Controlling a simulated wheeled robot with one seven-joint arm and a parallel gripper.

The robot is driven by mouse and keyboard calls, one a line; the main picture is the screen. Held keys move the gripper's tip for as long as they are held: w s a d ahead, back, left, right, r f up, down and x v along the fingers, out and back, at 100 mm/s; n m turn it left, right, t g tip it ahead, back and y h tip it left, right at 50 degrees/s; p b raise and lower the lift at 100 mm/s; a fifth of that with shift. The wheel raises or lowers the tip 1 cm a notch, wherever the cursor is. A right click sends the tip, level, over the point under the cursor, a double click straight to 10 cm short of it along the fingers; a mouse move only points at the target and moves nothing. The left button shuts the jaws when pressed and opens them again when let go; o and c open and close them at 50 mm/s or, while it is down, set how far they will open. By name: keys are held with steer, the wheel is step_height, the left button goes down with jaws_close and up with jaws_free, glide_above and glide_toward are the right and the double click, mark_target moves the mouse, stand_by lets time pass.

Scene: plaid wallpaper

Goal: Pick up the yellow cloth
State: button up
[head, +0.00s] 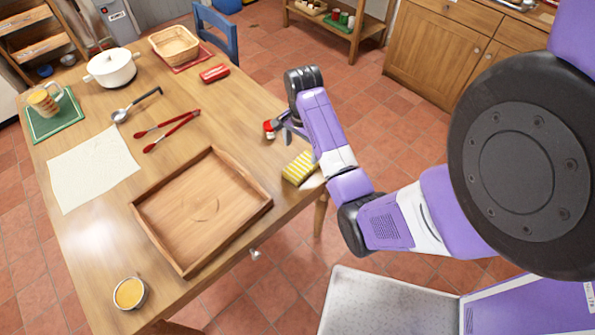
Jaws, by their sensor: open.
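The yellow cloth (297,169) has pale stripes and lies folded at the right edge of the wooden table (110,230). My gripper (279,131) is open above the table's right edge, a little beyond the cloth and apart from it in the picture. My wrist and forearm pass just right of the cloth, close to its right side. The fingers are small and partly hidden by the wrist.
A wooden tray (262,196) sits left of the cloth. A small red thing (268,127) shows at the fingers. Red tongs (172,125), a ladle (137,104), a red case (214,73) and a white pot (110,68) lie farther back.

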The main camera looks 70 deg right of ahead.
mark_target(302, 165)
steer(key=shift+s+a+f, duration=0.1)
steer(key=shift+s+a, duration=0.15)
steer(key=shift+a, duration=0.05)
steer(key=shift+f+p, duration=0.55)
steer(key=shift+f, duration=3.3)
steer(key=c, duration=1.4)
steer(key=shift+c, duration=0.2)
steer(key=shift+r, duration=0.1)
